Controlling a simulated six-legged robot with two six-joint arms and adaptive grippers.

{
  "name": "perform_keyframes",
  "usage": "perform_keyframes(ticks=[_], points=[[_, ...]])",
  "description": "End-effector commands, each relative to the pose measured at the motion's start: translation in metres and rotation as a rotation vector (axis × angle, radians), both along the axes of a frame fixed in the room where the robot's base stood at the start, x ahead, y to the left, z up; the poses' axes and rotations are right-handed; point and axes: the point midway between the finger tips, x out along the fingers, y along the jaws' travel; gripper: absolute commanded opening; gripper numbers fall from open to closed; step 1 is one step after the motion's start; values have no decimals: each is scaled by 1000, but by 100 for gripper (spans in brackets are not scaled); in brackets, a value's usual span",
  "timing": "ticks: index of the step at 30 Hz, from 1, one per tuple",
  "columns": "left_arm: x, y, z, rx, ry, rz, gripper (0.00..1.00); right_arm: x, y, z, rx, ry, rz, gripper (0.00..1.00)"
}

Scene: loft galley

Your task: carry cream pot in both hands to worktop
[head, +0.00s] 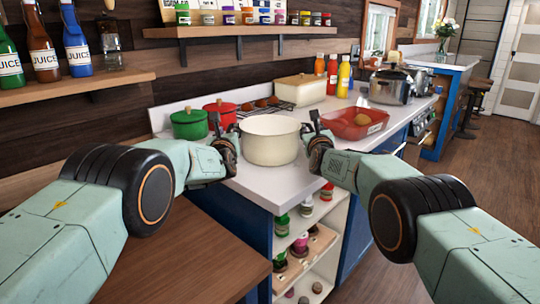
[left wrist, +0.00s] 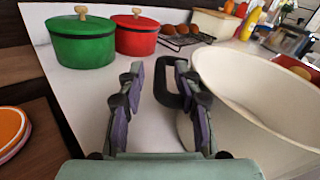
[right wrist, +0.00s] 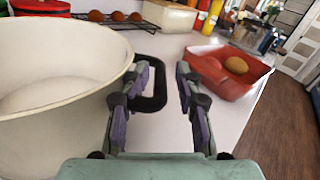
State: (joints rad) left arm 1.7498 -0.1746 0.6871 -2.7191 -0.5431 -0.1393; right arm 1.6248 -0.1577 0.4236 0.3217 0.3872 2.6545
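The cream pot (head: 270,145) is upright and appears to rest on the white worktop (head: 245,185), near its front end. It also shows in the left wrist view (left wrist: 235,105) and the right wrist view (right wrist: 60,80). My left gripper (head: 222,130) is at the pot's left side, its fingers apart, with the black left handle (left wrist: 165,85) reaching into the gap. My right gripper (head: 313,130) is at the right side, also with fingers apart, the black right handle (right wrist: 160,90) between them. Neither gripper looks closed on its handle.
Close behind the cream pot are a green pot (head: 189,124), a red pot (head: 221,113) and a rack (head: 265,104). A red dish (head: 354,123) stands right of my right gripper. Shelves (head: 300,225) open below the worktop; a wooden table (head: 180,255) is nearer.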

Motion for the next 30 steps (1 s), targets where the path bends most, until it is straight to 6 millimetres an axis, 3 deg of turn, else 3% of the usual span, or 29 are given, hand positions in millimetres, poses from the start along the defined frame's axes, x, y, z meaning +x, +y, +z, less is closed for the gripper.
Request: perform_keyframes(ticks=[30], points=[[-61,-2,2,-1,-3,-4,35,0,1,0,0,0,1,35]])
